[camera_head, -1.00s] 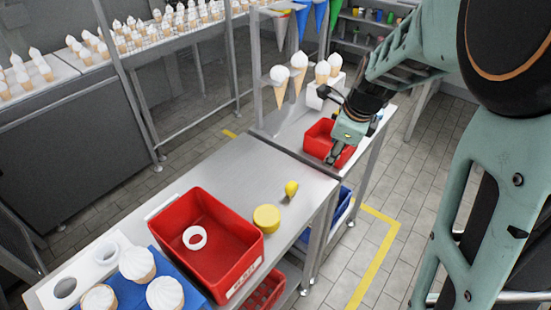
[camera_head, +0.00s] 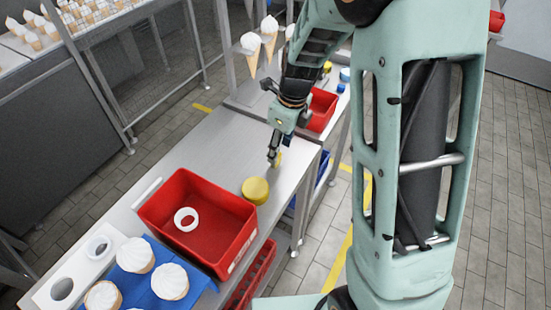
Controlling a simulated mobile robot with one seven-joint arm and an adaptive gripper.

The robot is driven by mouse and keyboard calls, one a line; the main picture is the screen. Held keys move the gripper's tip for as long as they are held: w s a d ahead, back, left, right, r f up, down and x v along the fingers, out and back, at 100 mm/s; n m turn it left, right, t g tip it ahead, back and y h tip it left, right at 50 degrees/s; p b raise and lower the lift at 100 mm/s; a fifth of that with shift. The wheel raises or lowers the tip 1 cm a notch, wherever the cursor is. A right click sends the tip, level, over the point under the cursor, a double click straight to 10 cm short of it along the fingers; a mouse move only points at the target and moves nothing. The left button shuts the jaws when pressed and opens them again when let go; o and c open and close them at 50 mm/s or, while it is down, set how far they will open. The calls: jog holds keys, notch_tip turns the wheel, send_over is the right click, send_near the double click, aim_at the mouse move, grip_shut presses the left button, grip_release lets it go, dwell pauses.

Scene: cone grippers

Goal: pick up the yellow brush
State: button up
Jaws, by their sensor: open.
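A larger round yellow thing (camera_head: 255,190), like a thick disc, stands nearer on the same table, beside the red crate. My gripper is above and to the right of that disc in the picture.
A red crate (camera_head: 161,206) holding a white ring (camera_head: 185,219) stands on the table. White-topped cones (camera_head: 134,255) sit on a blue tray at the front left. Another red bin (camera_head: 321,108) is behind my gripper. The table (camera_head: 215,146) is bare left of my gripper.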

jog(key=f, duration=0.3)
jog(key=a+f, duration=0.1)
jog(key=shift+w+a+f, duration=0.1)
jog(key=shift+w+f, duration=0.25)
jog(key=c, duration=1.2)
jog(key=shift+o, duration=0.2)
jog(key=shift+r, duration=0.1)
